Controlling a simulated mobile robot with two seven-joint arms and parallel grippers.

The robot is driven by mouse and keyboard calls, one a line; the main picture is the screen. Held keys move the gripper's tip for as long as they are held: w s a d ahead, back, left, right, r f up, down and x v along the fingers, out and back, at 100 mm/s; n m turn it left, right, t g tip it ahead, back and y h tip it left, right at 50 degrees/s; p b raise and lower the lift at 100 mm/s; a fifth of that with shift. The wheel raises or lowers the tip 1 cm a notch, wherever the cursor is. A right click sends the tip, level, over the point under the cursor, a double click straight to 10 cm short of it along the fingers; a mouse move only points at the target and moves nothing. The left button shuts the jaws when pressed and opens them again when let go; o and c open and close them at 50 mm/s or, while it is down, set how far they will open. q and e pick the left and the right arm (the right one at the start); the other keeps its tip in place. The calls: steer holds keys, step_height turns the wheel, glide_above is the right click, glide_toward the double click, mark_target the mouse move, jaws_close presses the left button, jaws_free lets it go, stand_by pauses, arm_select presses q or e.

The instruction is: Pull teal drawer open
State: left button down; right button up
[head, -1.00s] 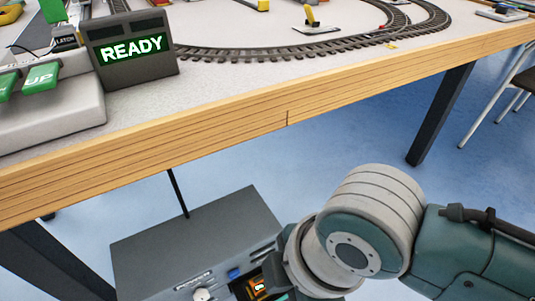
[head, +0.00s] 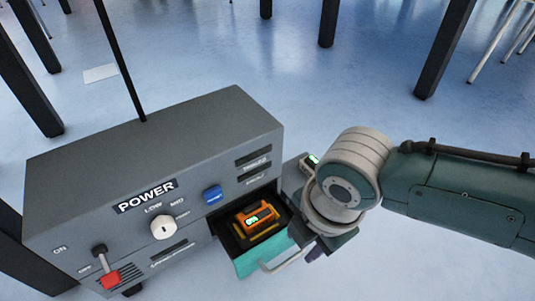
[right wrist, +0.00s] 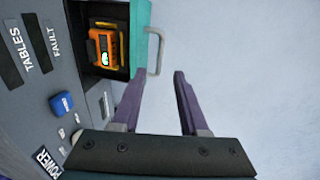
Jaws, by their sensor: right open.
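The teal drawer (head: 250,262) in the front of the grey power cabinet (head: 90,170) stands pulled out, its inside showing. In it lies an orange block with a lit display (head: 259,219), also seen in the right wrist view (right wrist: 104,42). The drawer's pale bar handle (head: 288,254) shows whole in the right wrist view (right wrist: 158,52). My right gripper (right wrist: 160,73) is open and empty, its purple fingers apart and the handle just beyond their tips. In the head view the wrist hides most of this gripper. My left gripper is not in view.
The cabinet front carries a white knob (head: 164,227), a blue button (head: 213,195) and a red-tipped lever (head: 110,281). A thin black rod (head: 120,60) rises behind it. Dark table legs (head: 445,48) stand farther back.

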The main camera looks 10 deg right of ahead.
mark_target(291, 259)
steer(key=f+b, duration=0.3)
steer(key=w+f+b, duration=0.1)
steer(key=f+b, duration=0.1)
steer(key=f, duration=0.1)
steer(key=f+b, duration=0.3)
steer(key=shift+w+a+b, duration=0.25)
steer(key=shift+a+b, duration=0.05)
steer(key=c, duration=0.6)
jaws_close()
stand_by(0.5)
